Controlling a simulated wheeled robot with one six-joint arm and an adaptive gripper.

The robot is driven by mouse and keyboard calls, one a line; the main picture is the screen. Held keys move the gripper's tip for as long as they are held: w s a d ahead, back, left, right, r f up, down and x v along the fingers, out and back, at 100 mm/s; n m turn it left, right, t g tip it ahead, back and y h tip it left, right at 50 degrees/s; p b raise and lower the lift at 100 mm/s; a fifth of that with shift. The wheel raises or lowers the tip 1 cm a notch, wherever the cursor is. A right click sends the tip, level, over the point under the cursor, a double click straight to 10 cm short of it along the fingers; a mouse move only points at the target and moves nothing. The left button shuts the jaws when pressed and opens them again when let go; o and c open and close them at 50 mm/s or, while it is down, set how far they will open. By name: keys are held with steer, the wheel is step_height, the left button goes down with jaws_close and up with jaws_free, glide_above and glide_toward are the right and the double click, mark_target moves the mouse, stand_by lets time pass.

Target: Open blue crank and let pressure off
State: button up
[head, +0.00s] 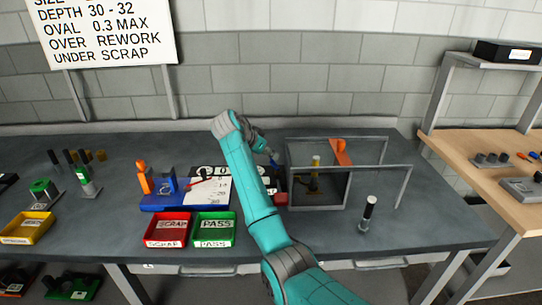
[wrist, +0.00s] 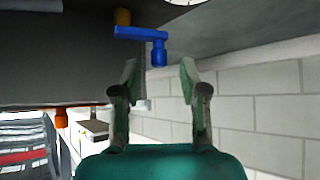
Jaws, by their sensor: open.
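The blue crank (wrist: 138,34) shows in the wrist view, a bar with a knob-like handle (wrist: 158,54) at its right end and a brass-coloured stub (wrist: 123,17) at its other end. My gripper (wrist: 160,78) is open and empty. Its two fingers lie just below the handle in that picture, apart from it, with the handle lined up with the gap between them. In the head view my gripper (head: 266,151) is at the left side of the grey framed box, and a small bit of the blue crank (head: 276,160) shows beside it.
Red SCRAP (head: 167,243) and green PASS (head: 213,241) trays sit at the front. My arm crosses the bench.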

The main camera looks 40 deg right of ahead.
steer(key=shift+x, duration=1.55)
jaws_close()
steer(key=n+t, duration=0.1)
steer(key=a+n+t+y, duration=0.1)
steer(key=n, duration=0.1)
steer(key=n+t, duration=0.1)
steer(key=n, duration=0.1)
steer(key=shift+s+a+t+y, duration=0.1)
steer(key=shift+a+t+y, duration=0.25)
steer(key=shift+t+y, duration=0.05)
steer(key=shift+s+a+n+t+y, duration=0.1)
steer(key=shift+a+n+t+y, duration=0.25)
steer(key=shift+n, duration=0.4)
steer(key=shift+s+a+n+t+y, duration=0.15)
steer(key=shift+n+t+y, duration=0.3)
steer(key=shift+n, duration=0.35)
steer(key=shift+s+a+n+t+y, duration=0.1)
steer(key=shift+a+n+t+y, duration=0.2)
steer(key=shift+n, duration=0.45)
